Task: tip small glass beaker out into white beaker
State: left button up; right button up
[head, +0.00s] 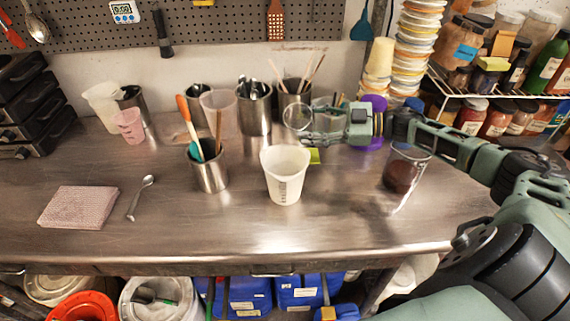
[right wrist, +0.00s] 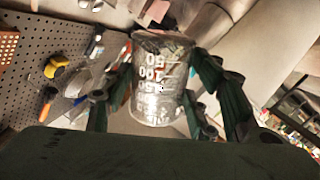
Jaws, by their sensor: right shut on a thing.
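The small glass beaker (head: 297,117) is clear and hard to make out in the head view. My right gripper (head: 308,133) is shut on it, above and behind the white beaker. In the right wrist view the beaker (right wrist: 158,85), with white volume marks, sits between the fingers of my right gripper (right wrist: 165,98). It looks tilted, with a round end facing the head camera. I cannot tell whether anything is in it. The white beaker (head: 285,178) stands upright on the steel bench, spout and scale visible; its contents are hidden. My left gripper is out of view.
A glass beaker with dark red contents (head: 403,170) stands under my right arm. A steel pot with utensils (head: 209,171) stands left of the white beaker. Steel containers and a cloudy jug (head: 219,112) line the back. A folded cloth (head: 77,207) and spoon (head: 141,196) lie left.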

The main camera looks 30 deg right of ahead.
jog(key=d+m, duration=0.1)
jog(key=w+d+r+m+y, duration=0.1)
jog(key=m, duration=0.1)
jog(key=shift+w+r+b, duration=0.1)
jog(key=shift+w+b, duration=0.1)
jog(key=shift+b, duration=0.15)
jog(key=shift+w+d+r+m, duration=0.15)
jog(key=shift+d+r+m, duration=0.05)
jog(key=shift+m, duration=0.4)
jog(key=shift+w+d+r+m, duration=0.1)
jog(key=shift+d+r+m, duration=0.1)
jog(key=shift+m, duration=0.4)
notch_tip(320, 180, up, 6)
jog(key=p, duration=0.5)
